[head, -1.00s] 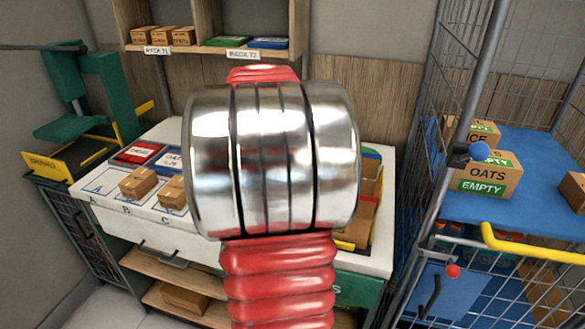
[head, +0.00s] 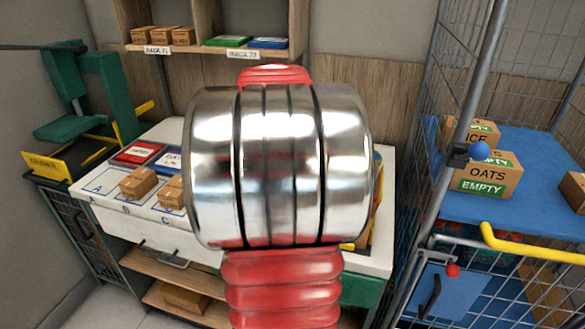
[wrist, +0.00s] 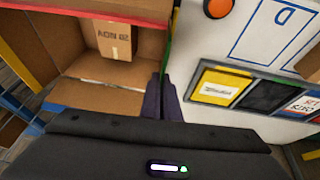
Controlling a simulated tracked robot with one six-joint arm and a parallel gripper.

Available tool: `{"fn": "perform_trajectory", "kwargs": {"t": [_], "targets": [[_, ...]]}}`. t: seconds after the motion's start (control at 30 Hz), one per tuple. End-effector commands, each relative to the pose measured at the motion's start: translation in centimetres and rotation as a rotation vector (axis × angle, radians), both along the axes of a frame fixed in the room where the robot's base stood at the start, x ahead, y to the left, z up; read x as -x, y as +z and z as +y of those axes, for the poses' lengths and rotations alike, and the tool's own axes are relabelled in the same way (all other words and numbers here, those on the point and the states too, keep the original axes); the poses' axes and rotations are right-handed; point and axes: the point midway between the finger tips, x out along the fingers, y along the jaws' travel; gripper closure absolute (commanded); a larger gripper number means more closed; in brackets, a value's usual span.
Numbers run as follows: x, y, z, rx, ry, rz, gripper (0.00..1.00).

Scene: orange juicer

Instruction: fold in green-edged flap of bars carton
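The open brown carton (wrist: 121,79) fills the upper left of the wrist view, with a small brown box (wrist: 115,40) inside it. A green-edged flap (wrist: 170,50) shows as a thin, steep green line along the carton's right side. My gripper (wrist: 162,82) has its dark fingers close together, at the lower end of that green edge. They look shut with nothing clearly between them. I cannot tell whether they touch the flap. In the head view my arm hides the gripper and most of the carton.
On the white worktop (head: 115,215) lie a red panel (head: 138,152) and small boxes (head: 138,183). In the wrist view, a strip with a yellow card (wrist: 220,87) and an orange button (wrist: 219,8) lie right of the carton. A wire cage with an OATS box (head: 485,178) stands at the right.

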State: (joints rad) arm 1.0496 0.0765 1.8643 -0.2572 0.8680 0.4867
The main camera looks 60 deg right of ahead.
Motion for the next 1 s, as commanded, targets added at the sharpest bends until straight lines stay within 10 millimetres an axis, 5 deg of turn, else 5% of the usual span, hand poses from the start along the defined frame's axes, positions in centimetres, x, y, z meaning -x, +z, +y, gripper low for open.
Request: {"fn": "perform_trajectory", "kwargs": {"t": [1.0], "targets": [[2.8, -0.6, -0.4, -0.083, -0.005, -0.517, 1.00]]}}
